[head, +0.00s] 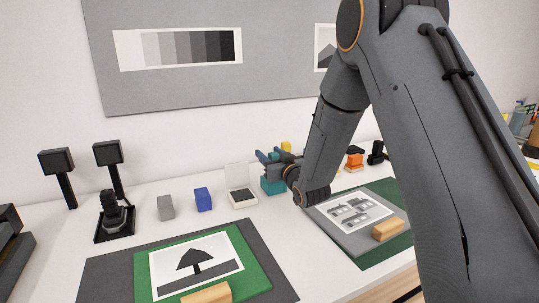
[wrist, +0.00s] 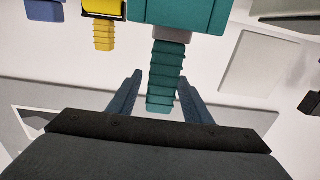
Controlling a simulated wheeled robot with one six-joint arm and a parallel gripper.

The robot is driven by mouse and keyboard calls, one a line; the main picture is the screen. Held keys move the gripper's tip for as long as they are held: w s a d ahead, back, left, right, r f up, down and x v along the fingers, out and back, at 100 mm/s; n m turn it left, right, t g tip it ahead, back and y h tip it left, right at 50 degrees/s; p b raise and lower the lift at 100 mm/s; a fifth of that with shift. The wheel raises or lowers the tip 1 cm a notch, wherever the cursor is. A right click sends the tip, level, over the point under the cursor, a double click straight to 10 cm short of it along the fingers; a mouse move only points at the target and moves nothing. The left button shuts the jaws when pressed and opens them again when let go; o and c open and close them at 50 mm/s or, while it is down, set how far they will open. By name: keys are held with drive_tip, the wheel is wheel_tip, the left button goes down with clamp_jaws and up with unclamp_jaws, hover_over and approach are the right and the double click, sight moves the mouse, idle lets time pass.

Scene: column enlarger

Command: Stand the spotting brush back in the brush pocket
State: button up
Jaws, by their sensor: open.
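A teal ribbed handle (wrist: 166,80), which looks like the spotting brush, lies between the fingers of my open gripper (wrist: 160,88) in the wrist view. A grey collar joins its end to a teal block (wrist: 180,14), which looks like the brush pocket. In the head view the teal block (head: 272,186) stands on the table and the handle shows as a bit of teal (head: 274,156) above it at my gripper (head: 266,157). The handle appears upright in the block. There are gaps between both fingers and the handle. Bristles are not visible.
A yellow ribbed handle (wrist: 103,34) stands close beside the teal one. A white box with a dark inset (head: 241,197), a blue block (head: 203,199) and a grey block (head: 166,207) stand to the left. An orange item (head: 355,158) stands to the right. Two print boards lie in front.

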drive_tip(key=p+v, duration=0.1)
drive_tip(key=v, duration=0.6)
drive_tip(key=shift+s+p, duration=0.3)
drive_tip(key=shift+s, duration=0.05)
idle(1.1)
drive_tip(key=shift+d, duration=0.15)
drive_tip(key=b+v, duration=0.1)
drive_tip(key=v, duration=0.7)
drive_tip(key=shift+b, duration=0.4)
drive_tip(key=shift+r, duration=0.1)
